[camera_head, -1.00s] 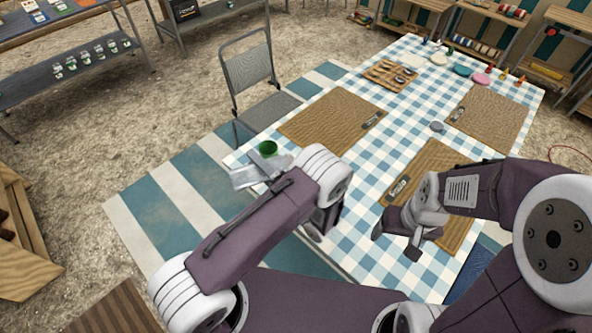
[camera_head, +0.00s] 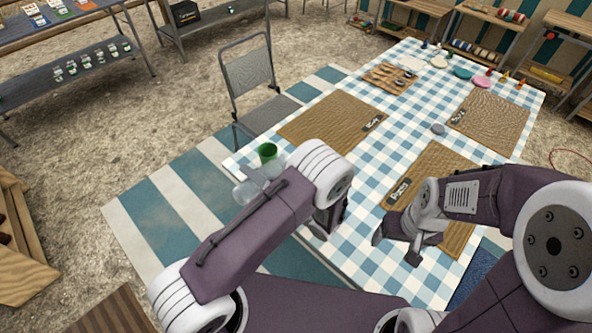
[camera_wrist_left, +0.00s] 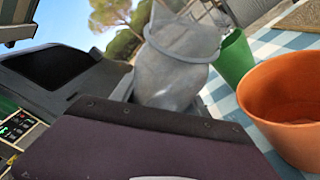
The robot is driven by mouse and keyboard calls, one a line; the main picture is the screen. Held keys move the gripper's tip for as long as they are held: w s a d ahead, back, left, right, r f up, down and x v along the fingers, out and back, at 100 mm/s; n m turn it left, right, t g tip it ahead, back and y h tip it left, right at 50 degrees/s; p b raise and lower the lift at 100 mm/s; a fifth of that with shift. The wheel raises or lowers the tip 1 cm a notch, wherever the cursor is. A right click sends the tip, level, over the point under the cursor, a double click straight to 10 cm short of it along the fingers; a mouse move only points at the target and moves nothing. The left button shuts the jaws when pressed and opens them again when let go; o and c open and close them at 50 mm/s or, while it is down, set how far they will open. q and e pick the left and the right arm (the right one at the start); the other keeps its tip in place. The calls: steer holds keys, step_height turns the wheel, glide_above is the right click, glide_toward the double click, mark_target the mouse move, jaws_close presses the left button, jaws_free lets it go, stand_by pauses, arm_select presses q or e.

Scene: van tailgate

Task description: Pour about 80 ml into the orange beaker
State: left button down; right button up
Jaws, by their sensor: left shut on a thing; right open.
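The orange beaker (camera_wrist_left: 283,108) stands on the checked tablecloth at the right of the left wrist view. In the head view my left arm hides it. My left gripper (camera_head: 262,180) is shut on a greyish see-through vessel (camera_head: 243,192), beside the orange beaker and near the table's left edge. The vessel (camera_wrist_left: 172,70) also shows in the left wrist view, left of the beaker and apart from it in the picture. I cannot make out its contents or any stream. A green cup (camera_head: 267,152) stands just behind. My right gripper (camera_head: 396,248) is open and empty above the near table.
The checked table (camera_head: 362,205) bears wooden boards (camera_head: 333,120) with labels. Plates and small things stand at its far end. A grey folding chair (camera_head: 250,70) is at its left side. The cloth right of my left gripper is clear.

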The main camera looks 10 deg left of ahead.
mark_target(257, 189)
arm_select(q)
steer(key=shift+w+d+r+n+h+p, duration=0.1)
steer(key=shift+r+n+h+p, duration=0.2)
steer(key=shift+r+p, duration=0.5)
steer(key=shift+w+d+r+n+h+p, duration=0.1)
steer(key=shift+r+n+p, duration=0.4)
steer(key=shift+p, duration=0.4)
step_height(257, 189, down, 5)
steer(key=n+h, duration=0.1)
steer(key=n, duration=0.1)
steer(key=n+h+b, duration=0.1)
steer(key=n, duration=0.1)
steer(key=shift+s+a+g+h, duration=0.15)
steer(key=shift+g+h, duration=0.15)
steer(key=shift+g, duration=0.1)
steer(key=shift+a+r+n+h, duration=0.1)
steer(key=shift+n+h, duration=0.2)
steer(key=shift+n, duration=0.3)
steer(key=shift+s+a+f+n+t+h+b, duration=0.1)
steer(key=shift+f+n+t+h+b, duration=0.05)
steer(key=shift+n+h+b, duration=0.3)
steer(key=shift+s+f+n+t+h+b, duration=0.15)
steer(key=shift+n+h, duration=0.1)
steer(key=shift+n, duration=0.3)
steer(key=shift+w+r, duration=0.1)
step_height(257, 189, up, 7)
steer(key=p, duration=0.6)
steer(key=shift+r, duration=0.15)
